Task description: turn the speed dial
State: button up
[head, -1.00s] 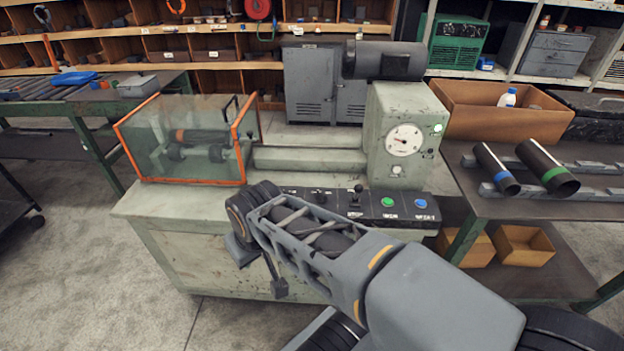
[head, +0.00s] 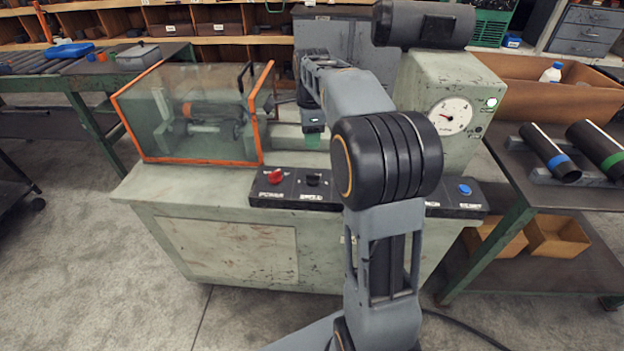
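The control panel (head: 290,197) runs along the machine's front edge. On it are a red knob (head: 275,176) at the left end and a black knob (head: 313,178) beside it. A round white gauge (head: 450,115) with a needle is on the machine's upright housing. My gripper (head: 313,140) points down above and behind the black knob, apart from the panel. Whether its fingers are open or shut does not show. My arm hides the middle of the panel.
A clear guard box (head: 190,115) with an orange frame stands on the machine, left of my gripper. A blue button (head: 464,190) is at the panel's right end. Black pipes (head: 550,152) lie on the right table. The front of the panel's left part is clear.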

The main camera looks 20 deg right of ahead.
aim_at(313, 174)
jog(key=f, duration=0.5)
jog(key=w+f+m+b, duration=0.1)
jog(key=f, duration=0.4)
jog(key=d+f+m+b, duration=0.1)
jog(key=f, duration=0.3)
jog(key=shift+w+d+f, duration=0.1)
jog(key=shift+w+f, duration=0.2)
jog(key=shift+f, duration=0.1)
jog(key=shift+c, duration=0.3)
